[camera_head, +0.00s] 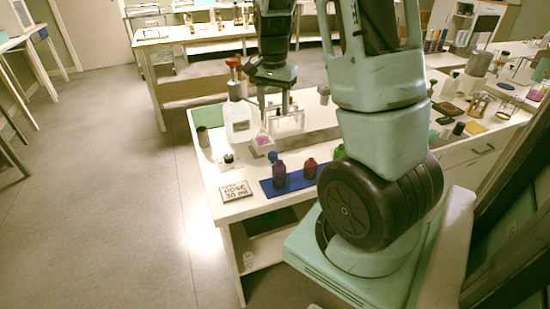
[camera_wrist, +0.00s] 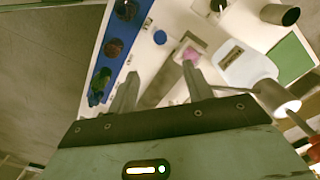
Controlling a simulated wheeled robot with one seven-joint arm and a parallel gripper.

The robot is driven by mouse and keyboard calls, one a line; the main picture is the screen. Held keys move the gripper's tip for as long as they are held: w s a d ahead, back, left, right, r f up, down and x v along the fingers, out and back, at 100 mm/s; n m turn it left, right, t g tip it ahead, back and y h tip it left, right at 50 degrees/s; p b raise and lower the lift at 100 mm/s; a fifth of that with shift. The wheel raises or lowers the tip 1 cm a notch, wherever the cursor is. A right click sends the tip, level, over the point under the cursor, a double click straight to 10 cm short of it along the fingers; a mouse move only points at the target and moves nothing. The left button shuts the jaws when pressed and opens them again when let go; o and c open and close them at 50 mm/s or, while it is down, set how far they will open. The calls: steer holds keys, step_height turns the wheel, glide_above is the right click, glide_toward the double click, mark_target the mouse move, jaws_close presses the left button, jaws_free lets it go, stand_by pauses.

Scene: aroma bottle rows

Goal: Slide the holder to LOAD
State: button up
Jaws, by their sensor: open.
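A small pale square holder (camera_head: 262,149) with a pink-filled vessel (camera_head: 262,138) stands on the near table, right of the white jug. In the wrist view the pink vessel (camera_wrist: 191,54) shows in its pale frame just beyond the right fingertip. My gripper (camera_head: 275,112) is above the table by the holder. In the wrist view my gripper (camera_wrist: 160,72) is open, with nothing between its fingers. I cannot tell whether a finger touches the holder. No LOAD marking is readable in either view.
A white labelled jug (camera_head: 238,122) stands left of the holder. A blue mat (camera_head: 267,188) bears a purple bottle (camera_head: 278,170), a red bottle (camera_head: 310,168) and a green one (camera_head: 339,151). A lettered card (camera_head: 236,191) lies at the front left. A dark cylinder (camera_head: 203,137) stands at the left edge.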

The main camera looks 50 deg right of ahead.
mark_target(273, 154)
step_height(273, 154, down, 16)
steer(key=shift+a+b, duration=0.1)
steer(key=shift+b, duration=0.5)
steer(key=shift+c, duration=0.3)
jaws_close()
steer(key=s+d, duration=0.2)
steer(key=d, duration=0.1)
steer(key=s+d, duration=0.1)
steer(key=d, duration=0.2)
steer(key=s+d, duration=0.2)
steer(key=d, duration=0.1)
steer(key=shift+s+d, duration=0.25)
steer(key=shift+s, duration=0.05)
steer(key=shift+r, duration=0.1)
steer(key=shift+o, duration=0.3)
jaws_free()
step_height(273, 154, up, 17)
steer(key=shift+r+p, duration=0.2)
steer(key=shift+p, duration=0.15)
